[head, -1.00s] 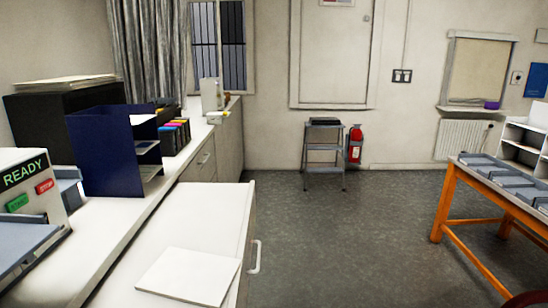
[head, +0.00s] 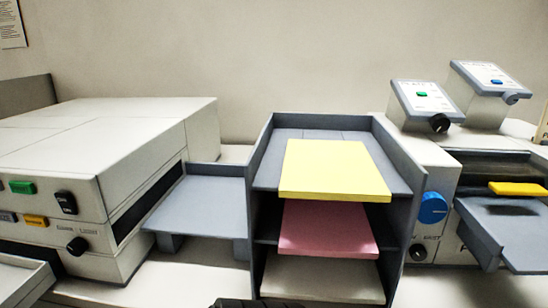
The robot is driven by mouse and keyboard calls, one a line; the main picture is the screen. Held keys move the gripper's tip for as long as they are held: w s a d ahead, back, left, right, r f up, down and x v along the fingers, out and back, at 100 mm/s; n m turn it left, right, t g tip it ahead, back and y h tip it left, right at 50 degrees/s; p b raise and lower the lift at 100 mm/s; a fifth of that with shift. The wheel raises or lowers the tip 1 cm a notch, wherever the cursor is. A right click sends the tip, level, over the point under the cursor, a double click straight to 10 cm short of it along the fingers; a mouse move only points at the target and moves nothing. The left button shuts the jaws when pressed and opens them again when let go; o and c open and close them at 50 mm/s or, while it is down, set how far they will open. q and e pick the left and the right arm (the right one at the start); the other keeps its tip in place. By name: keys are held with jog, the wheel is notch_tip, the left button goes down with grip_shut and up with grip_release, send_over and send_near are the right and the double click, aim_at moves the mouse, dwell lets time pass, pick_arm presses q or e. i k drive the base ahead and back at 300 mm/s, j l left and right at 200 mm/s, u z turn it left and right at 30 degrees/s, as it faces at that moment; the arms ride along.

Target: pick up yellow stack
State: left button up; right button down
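The yellow stack (head: 335,170) is a flat block of yellow paper in the head view, right of centre. It lies on the top shelf of a grey open-front sorter (head: 256,205), with its front edge sticking out past the shelf. Below it, a pink stack (head: 325,230) lies on the middle shelf and a whitish stack (head: 322,281) on the bottom shelf. Neither gripper can be made out. A dark sliver shows at the bottom edge below the sorter, too cut off to identify.
A large pale machine (head: 120,125) with buttons stands at left, its grey tray (head: 200,208) reaching toward the sorter. At right, another machine has a blue knob (head: 433,207), a grey tray (head: 520,225) and a yellow-orange piece (head: 518,189). Two tilted panels stand behind. The wall is close.

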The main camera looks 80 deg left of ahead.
aim_at(315, 170)
jog(key=u, duration=0.5)
jog(key=j+u, duration=0.15)
jog(key=u, duration=0.35)
jog(key=j+u, duration=0.1)
jog(key=u, duration=0.9)
jog(key=l+u, duration=0.2)
jog(key=l, duration=0.45)
jog(key=k+l+u, duration=0.2)
jog(key=l, duration=0.45)
jog(key=i+l, duration=0.05)
jog(key=i, duration=0.05)
